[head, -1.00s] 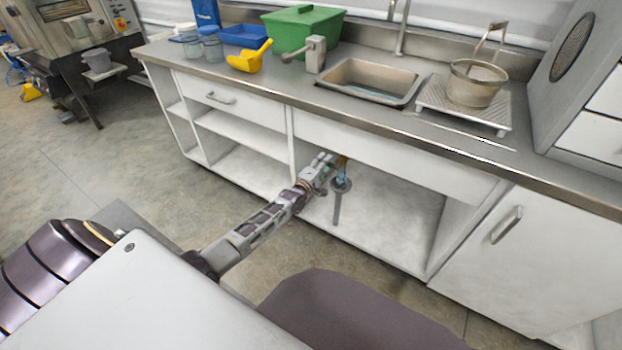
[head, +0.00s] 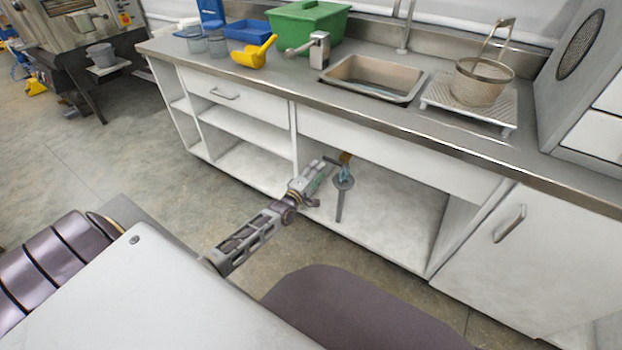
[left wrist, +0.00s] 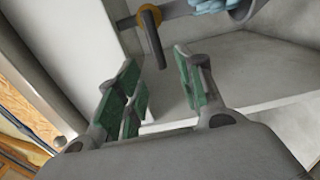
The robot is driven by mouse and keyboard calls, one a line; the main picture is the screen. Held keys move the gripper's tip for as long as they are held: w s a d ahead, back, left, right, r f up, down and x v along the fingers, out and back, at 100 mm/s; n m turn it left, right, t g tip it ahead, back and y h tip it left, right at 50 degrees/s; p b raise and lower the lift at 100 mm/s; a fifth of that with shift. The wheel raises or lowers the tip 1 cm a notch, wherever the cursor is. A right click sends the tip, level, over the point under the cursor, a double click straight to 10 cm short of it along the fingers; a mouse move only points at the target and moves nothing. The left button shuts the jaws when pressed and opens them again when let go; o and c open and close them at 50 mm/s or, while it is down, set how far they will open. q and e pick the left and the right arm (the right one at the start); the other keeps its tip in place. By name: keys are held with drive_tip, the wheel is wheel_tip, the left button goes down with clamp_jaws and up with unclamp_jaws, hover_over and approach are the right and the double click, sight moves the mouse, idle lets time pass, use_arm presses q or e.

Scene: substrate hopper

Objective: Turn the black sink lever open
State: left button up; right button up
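The dark sink lever (left wrist: 154,42) hangs from an orange-yellow hub (left wrist: 148,14) on a grey pipe (left wrist: 180,9) in the left wrist view. It points down, roughly across the pipe. My left gripper (head: 326,167) is just left of the valve. In the left wrist view the gripper (left wrist: 157,63) is open, its green-padded fingers apart. The lever's lower end appears in the gap between them, not gripped. My right gripper is not in view.
The cabinet's upright panel (left wrist: 75,60) is at the left. The open cabinet floor (head: 385,215) is clear. The sink (head: 418,93) is in the counter above.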

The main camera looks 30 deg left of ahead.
use_arm(q)
drive_tip(key=shift+s+a, duration=0.1)
drive_tip(key=shift+s, duration=1.85)
